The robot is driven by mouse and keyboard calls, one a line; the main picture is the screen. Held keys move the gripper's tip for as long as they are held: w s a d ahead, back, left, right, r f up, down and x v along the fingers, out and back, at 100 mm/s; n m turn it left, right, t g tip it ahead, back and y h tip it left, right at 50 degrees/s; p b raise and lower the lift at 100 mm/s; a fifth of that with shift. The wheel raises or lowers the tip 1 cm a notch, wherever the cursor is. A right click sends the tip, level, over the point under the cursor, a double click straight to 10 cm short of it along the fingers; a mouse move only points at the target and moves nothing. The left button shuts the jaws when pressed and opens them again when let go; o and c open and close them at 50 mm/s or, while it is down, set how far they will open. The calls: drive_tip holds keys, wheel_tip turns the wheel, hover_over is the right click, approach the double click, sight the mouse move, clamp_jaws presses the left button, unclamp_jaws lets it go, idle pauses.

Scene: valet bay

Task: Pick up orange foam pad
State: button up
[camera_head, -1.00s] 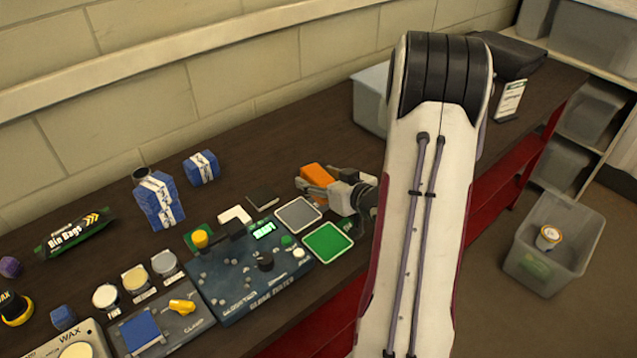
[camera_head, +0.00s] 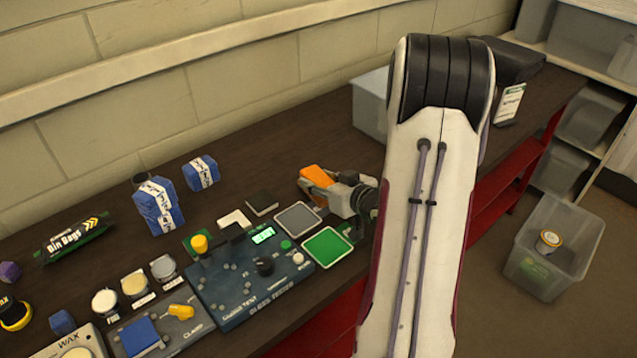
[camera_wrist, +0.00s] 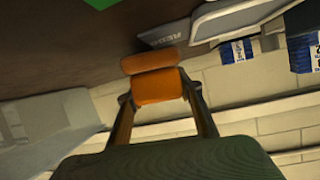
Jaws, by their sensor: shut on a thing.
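The orange foam pad (camera_head: 316,177) is a small orange block at the middle of the dark bench in the head view. My gripper (camera_head: 318,186) reaches in from the right and is shut on it. In the wrist view the orange foam pad (camera_wrist: 157,88) sits between the two fingers of my gripper (camera_wrist: 160,100), one on each side. I cannot tell whether the pad is clear of the bench top.
A grey square pad (camera_head: 298,217) and a green square pad (camera_head: 328,247) lie just in front of the gripper. A blue tester box (camera_head: 240,285) stands to the left. A clear bin (camera_head: 371,105) stands behind on the bench.

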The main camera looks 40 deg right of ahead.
sight(318, 177)
drive_tip(key=shift+r, duration=4.55)
